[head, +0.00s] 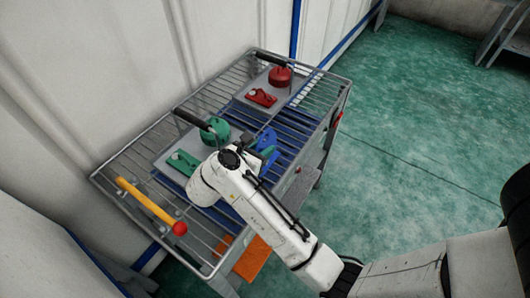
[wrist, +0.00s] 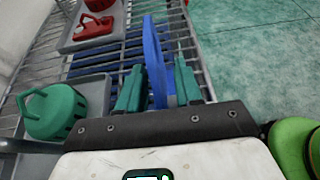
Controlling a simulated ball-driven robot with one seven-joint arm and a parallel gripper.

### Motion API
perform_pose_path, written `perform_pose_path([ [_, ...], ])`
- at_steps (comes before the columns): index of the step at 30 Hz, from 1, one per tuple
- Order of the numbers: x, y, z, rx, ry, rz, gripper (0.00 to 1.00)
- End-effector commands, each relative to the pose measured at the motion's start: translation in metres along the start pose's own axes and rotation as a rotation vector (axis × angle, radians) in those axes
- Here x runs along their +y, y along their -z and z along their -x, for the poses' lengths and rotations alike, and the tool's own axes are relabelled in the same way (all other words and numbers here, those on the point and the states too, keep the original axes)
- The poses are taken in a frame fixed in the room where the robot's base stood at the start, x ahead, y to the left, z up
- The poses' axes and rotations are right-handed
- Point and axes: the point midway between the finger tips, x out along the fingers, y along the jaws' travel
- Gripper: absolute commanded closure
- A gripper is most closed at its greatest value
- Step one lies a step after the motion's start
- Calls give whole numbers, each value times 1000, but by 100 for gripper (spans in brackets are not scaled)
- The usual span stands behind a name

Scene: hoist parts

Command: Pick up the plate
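The plate (wrist: 154,60) is blue and stands on edge, seen nearly edge-on between the two green fingers of my gripper (wrist: 160,72) in the wrist view. In the head view the blue plate (head: 266,138) shows just beyond my gripper (head: 268,154), above the blue slatted part of the wire rack. The fingers flank the plate closely, one on each side. I cannot tell whether both touch it. The lower part of the plate is hidden by the fingers and gripper body.
A wire-topped metal cart (head: 130,163) stands against the wall. A grey tray with green parts (head: 214,131) lies left of the gripper, and one with red parts (head: 280,77) at the back. A yellow bar (head: 145,199) with a red ball lies at the front. Green floor is open right.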

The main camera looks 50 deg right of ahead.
Motion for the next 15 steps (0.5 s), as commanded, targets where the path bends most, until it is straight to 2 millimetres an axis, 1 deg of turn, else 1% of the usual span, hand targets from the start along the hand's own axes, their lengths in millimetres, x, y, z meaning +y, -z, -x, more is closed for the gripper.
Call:
perform_pose_path([
  [1, 0, 0, 0, 0, 0, 0, 71],
  [2, 0, 0, 0, 0, 0, 0, 73],
  [10, 0, 0, 0, 0, 0, 0, 99],
  [15, 0, 0, 0, 0, 0, 0, 100],
])
